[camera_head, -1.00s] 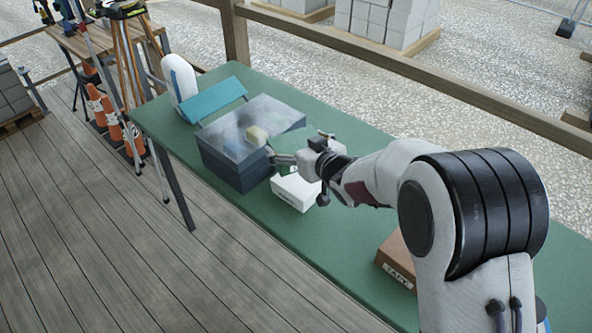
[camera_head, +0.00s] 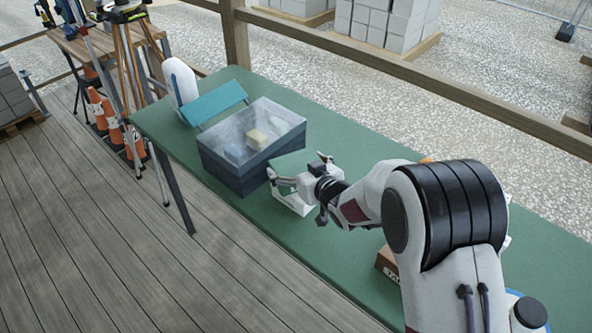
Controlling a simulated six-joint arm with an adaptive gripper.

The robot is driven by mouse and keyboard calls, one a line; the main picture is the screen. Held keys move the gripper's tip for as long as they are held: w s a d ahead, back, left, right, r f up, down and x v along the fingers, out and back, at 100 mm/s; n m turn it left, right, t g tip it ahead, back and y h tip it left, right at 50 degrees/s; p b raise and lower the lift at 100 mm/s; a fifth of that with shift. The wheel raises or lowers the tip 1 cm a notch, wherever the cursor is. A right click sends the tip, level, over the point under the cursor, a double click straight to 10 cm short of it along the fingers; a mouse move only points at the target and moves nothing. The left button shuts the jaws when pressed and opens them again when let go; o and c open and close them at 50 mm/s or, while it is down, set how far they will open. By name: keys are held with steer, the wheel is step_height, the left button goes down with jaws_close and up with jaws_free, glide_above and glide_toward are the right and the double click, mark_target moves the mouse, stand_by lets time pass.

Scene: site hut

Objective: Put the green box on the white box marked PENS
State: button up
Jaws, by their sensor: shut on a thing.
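My gripper (camera_head: 283,181) is shut on the green box (camera_head: 292,161), whose colour nearly matches the table. The white box (camera_head: 299,209) lies on the green table, just below the gripper in the picture. The gripper and the green box cover most of it, and its label cannot be read. The green box is over or very close to the white box. I cannot tell whether they touch.
A brown box (camera_head: 387,263) is partly hidden by my arm. A teal folded object (camera_head: 216,103) and a white rounded object (camera_head: 180,82) stand at the table's far left.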

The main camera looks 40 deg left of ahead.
steer(key=shift+f, duration=0.95)
steer(key=shift+f, duration=0.15)
steer(key=o, duration=1.2)
steer(key=shift+c, duration=0.2)
steer(key=shift+d, duration=0.1)
steer(key=shift+s+d+r, duration=0.2)
steer(key=shift+d+r, duration=0.15)
steer(key=shift+d, duration=0.05)
steer(key=v, duration=1.1)
steer(key=shift+a+f, duration=0.1)
steer(key=shift+a, duration=0.05)
